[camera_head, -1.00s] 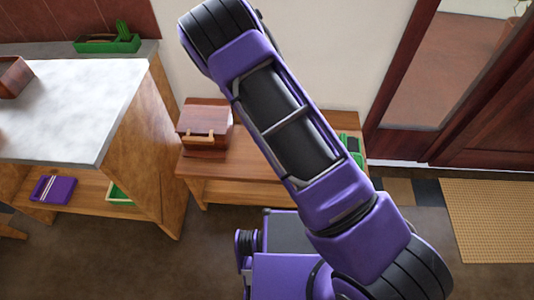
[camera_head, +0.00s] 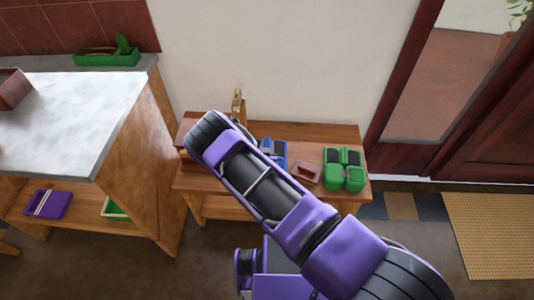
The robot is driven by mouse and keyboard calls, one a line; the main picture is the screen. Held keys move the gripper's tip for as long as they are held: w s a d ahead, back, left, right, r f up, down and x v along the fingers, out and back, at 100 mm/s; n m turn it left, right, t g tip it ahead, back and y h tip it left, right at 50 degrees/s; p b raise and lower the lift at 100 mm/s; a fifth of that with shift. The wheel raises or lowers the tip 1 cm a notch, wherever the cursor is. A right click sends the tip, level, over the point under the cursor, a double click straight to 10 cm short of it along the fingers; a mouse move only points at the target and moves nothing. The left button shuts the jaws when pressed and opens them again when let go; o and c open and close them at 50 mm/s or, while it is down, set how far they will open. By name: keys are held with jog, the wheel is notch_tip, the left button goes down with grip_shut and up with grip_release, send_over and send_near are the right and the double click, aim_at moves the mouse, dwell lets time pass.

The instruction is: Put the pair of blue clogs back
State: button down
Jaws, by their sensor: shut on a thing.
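The blue clogs (camera_head: 279,153) show only in part at the middle of the wooden bench, just behind my purple arm. Blue sides and dark tops are visible. My arm covers their left and near parts, so I cannot tell whether both clogs are there or whether they rest on the bench. My gripper is hidden behind my arm, and its hold cannot be seen.
Green clogs (camera_head: 345,170) stand at the right of the bench (camera_head: 316,133), with a small brown tray (camera_head: 306,172) left of them. A brown box (camera_head: 188,128) and an upright golden object (camera_head: 238,104) are partly hidden. A counter (camera_head: 75,110) stands left.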

jog(key=shift+f, duration=1.55)
jog(key=shift+f, duration=0.15)
jog(key=c, duration=0.6)
grip_release()
jog(key=shift+c, duration=0.2)
jog(key=shift+s+r, duration=0.25)
jog(key=p+v, duration=0.1)
jog(key=v, duration=1)
jog(key=shift+s+r+p, duration=0.15)
jog(key=shift+s+p, duration=0.1)
jog(key=shift+p, duration=0.1)
